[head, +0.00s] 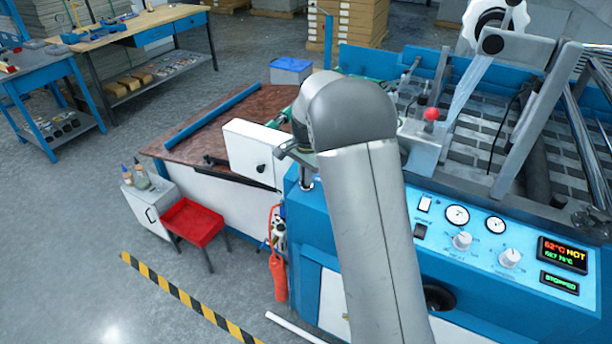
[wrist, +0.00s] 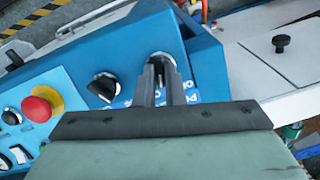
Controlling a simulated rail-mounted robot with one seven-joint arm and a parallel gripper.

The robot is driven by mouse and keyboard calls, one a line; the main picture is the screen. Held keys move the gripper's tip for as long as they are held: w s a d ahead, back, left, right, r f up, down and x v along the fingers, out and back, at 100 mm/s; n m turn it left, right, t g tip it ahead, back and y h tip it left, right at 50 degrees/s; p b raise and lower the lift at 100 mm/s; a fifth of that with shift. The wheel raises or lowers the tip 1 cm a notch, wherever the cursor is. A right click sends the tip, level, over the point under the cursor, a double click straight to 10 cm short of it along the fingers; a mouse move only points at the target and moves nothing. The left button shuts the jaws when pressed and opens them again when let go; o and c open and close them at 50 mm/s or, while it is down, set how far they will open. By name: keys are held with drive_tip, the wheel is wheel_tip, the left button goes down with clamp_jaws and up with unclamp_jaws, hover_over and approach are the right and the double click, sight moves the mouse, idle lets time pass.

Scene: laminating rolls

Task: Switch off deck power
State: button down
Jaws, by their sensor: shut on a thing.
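My gripper (wrist: 161,76) is pointed at the blue control panel (wrist: 130,50) in the wrist view. Its two dark fingers are shut on a dark rotary knob (wrist: 161,58) in a pale round surround. White lettering beside this knob is partly covered by the fingers; a "P" and "O" show. Its pointer direction is hidden. In the head view my arm hides the gripper and this knob. The status display (head: 559,283) reads "STOPPED", and the temperature display (head: 563,254) above it is lit with "62°C HOT".
A second black rotary knob (wrist: 104,87) and a red mushroom button (wrist: 42,104) on yellow sit left of the gripper. A white cover with a black knob (wrist: 281,43) is at right.

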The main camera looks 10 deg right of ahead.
drive_tip(key=n, duration=0.4)
drive_tip(key=shift+a+f+n+g+h, duration=0.1)
drive_tip(key=shift+f+n+g+h, duration=0.2)
drive_tip(key=shift+g, duration=0.1)
drive_tip(key=n, duration=0.4)
drive_tip(key=shift+h, duration=0.4)
drive_tip(key=shift+s, duration=0.1)
drive_tip(key=c, duration=1.5)
unclamp_jaws()
drive_tip(key=shift+a, duration=0.1)
drive_tip(key=shift+d, duration=0.2)
drive_tip(key=shift+r, duration=0.1)
